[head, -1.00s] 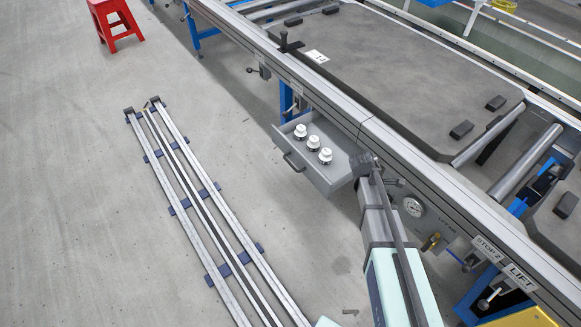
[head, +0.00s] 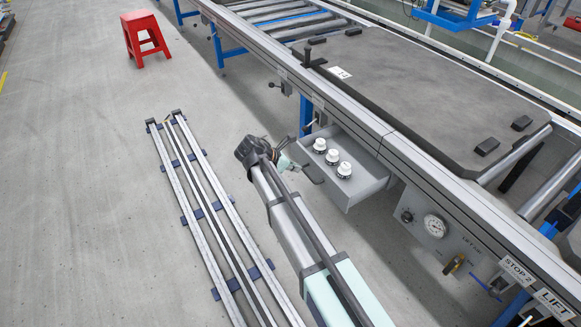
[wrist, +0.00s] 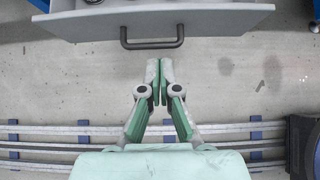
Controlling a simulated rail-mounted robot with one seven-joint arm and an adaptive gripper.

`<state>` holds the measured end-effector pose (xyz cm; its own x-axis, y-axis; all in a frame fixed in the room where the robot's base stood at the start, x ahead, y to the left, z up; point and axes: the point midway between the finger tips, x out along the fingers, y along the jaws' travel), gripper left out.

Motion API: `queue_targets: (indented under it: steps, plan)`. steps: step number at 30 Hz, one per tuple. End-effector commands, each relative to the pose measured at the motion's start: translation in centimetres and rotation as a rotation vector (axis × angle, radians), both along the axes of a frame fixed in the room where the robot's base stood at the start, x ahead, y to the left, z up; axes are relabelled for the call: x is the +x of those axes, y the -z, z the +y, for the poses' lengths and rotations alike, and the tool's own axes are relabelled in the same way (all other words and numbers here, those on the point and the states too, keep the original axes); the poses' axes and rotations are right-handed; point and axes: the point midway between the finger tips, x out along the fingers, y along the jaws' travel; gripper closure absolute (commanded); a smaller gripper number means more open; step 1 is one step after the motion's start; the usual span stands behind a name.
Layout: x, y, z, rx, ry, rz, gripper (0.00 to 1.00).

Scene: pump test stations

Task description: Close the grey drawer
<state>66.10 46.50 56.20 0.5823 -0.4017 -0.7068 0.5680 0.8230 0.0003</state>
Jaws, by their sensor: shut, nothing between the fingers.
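The grey drawer (head: 368,188) stands pulled out from under the edge of the conveyor frame, with three white, round-topped parts (head: 332,157) inside. Its dark bar handle (head: 313,174) is on the front panel. In the wrist view the drawer front (wrist: 215,22) spans the top and the handle (wrist: 152,43) hangs out from it. My gripper (wrist: 159,62) has its two green-and-grey fingers together, empty, pointing at the handle with a small gap in the picture. In the head view my gripper (head: 288,162) is in front of the drawer, partly hidden by my arm.
Floor rails (head: 205,205) run along the left. A red step stool (head: 145,38) stands at the far left. The grey-topped conveyor table (head: 410,85) extends above and behind the drawer. A panel with a gauge (head: 434,226) is to the drawer's right. Bare floor lies between rails and table.

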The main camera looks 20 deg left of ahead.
Motion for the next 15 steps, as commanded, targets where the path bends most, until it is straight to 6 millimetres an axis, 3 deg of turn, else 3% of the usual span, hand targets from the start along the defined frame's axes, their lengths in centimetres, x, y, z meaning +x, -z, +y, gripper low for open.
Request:
queue_targets:
  steps: [9,15]
  plan:
    - [3.7,4.7,-2.5,-0.001,0.001,0.001,1.00]
    - [5.9,4.4,-4.0,0.000,0.001,0.000,1.00]
